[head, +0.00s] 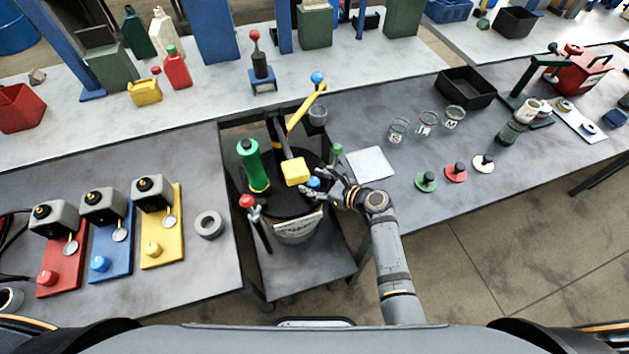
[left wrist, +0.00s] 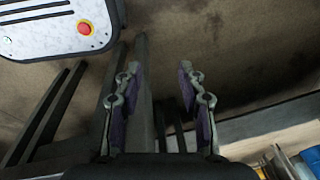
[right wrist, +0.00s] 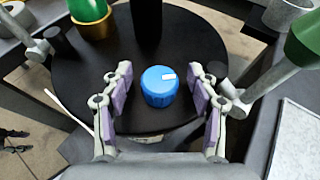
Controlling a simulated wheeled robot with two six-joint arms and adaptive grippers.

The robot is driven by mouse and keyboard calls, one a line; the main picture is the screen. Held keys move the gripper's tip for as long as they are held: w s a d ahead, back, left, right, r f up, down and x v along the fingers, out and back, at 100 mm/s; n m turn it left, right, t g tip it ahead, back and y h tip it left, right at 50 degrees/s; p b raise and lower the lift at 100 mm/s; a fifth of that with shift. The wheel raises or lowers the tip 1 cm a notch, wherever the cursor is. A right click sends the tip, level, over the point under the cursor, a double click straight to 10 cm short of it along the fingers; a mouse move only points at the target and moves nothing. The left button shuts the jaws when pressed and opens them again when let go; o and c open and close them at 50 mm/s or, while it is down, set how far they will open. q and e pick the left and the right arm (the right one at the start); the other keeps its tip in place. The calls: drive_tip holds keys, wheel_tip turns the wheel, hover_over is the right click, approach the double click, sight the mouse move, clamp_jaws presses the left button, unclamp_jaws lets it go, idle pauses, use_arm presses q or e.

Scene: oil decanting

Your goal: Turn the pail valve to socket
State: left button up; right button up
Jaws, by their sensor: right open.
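The pail (head: 298,228) stands on a low stand, with a round black lid that also shows in the right wrist view (right wrist: 72,75). A blue ribbed knob (right wrist: 158,92) with a small white mark on top sits on the lid, likely the valve; it is small in the head view (head: 313,183). My right gripper (right wrist: 160,76) is open with one finger on each side of the knob, with gaps visible; it also reaches over the pail in the head view (head: 328,182). My left gripper (left wrist: 160,68) is open and empty over the floor, outside the head view.
A green cylinder (head: 253,165) and a yellow block (head: 295,171) on an arm rise near the knob. A red-topped lever (head: 246,201) is at the pail's left, a green-topped post (head: 337,150) at its right. A white plate (head: 371,163) lies on the right table.

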drive_tip(key=shift+w+a, duration=0.1)
drive_tip(key=shift+c, duration=0.7)
drive_tip(key=c, duration=1.1)
use_arm(q)
drive_tip(key=shift+s+d+f, duration=0.1)
drive_tip(key=shift+s+d, duration=0.15)
drive_tip(key=shift+s, duration=0.2)
drive_tip(key=shift+s+d+f, duration=0.1)
drive_tip(key=shift+s+d, duration=0.15)
drive_tip(key=shift+s, duration=0.2)
use_arm(e)
drive_tip(key=shift+o, duration=0.2)
